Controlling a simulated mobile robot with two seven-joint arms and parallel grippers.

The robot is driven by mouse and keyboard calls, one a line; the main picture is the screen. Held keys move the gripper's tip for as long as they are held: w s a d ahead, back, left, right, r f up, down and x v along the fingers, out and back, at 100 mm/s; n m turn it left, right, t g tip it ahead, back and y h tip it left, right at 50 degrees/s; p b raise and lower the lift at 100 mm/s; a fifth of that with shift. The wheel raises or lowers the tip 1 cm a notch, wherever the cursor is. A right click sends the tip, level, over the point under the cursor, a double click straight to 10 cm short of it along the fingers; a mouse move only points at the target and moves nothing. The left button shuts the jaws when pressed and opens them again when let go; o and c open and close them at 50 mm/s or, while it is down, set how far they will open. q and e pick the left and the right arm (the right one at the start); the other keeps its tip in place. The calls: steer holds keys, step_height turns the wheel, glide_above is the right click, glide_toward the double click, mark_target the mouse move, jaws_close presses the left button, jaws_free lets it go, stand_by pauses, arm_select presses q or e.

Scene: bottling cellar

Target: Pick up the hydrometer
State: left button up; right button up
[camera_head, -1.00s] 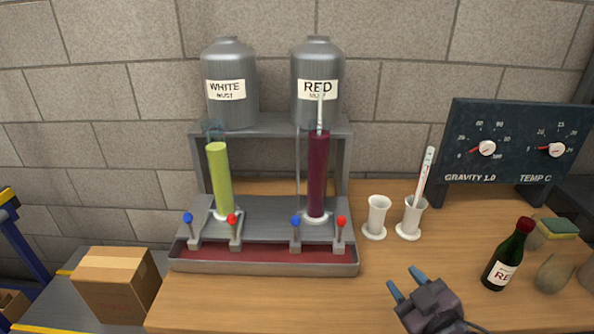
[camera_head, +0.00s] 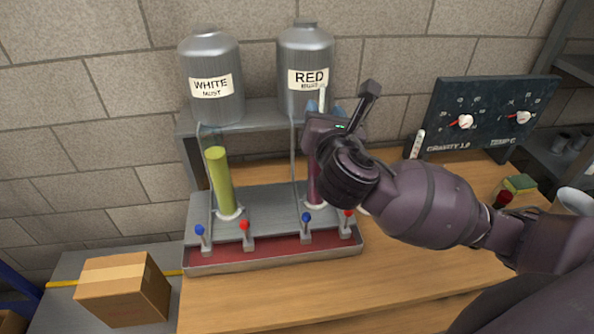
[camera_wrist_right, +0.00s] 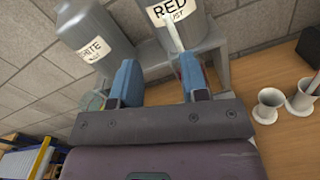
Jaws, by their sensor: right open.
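The hydrometer (camera_head: 322,98) shows as a pale thin stem standing out of the top of the dark red cylinder (camera_head: 314,185). Its lower part is hidden. My right gripper (camera_head: 326,107) is at the top of that cylinder, its blue fingertips close to the stem. In the right wrist view the open fingers (camera_wrist_right: 160,75) point toward the stem (camera_wrist_right: 174,38), which appears beyond them, nearer the right finger. I cannot tell whether the finger touches it. My left gripper is not in view.
A green cylinder (camera_head: 221,183) stands left on the same metal rack, with valves in front. Steel tanks (camera_head: 212,105) are behind. White cups (camera_wrist_right: 268,105) and a thermometer-like stick (camera_head: 417,143) are to the right. My right arm covers much of the table.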

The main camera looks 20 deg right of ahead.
mark_target(323, 95)
steer(key=shift+w+d+f+n+g+h+p, duration=0.1)
steer(key=shift+w+d+n+h, duration=0.2)
steer(key=shift+w+d, duration=0.9)
steer(key=shift+w+d+r+n+g+h+p, duration=0.15)
steer(key=shift+w+d+n, duration=0.25)
steer(key=shift+w, duration=1.65)
steer(key=shift+w+d+f+n+g+h+p, duration=0.15)
steer(key=shift+w+d+n+h, duration=0.4)
steer(key=shift+w, duration=1.05)
steer(key=shift+d+y, duration=0.1)
steer(key=shift+y, duration=0.2)
jaws_close()
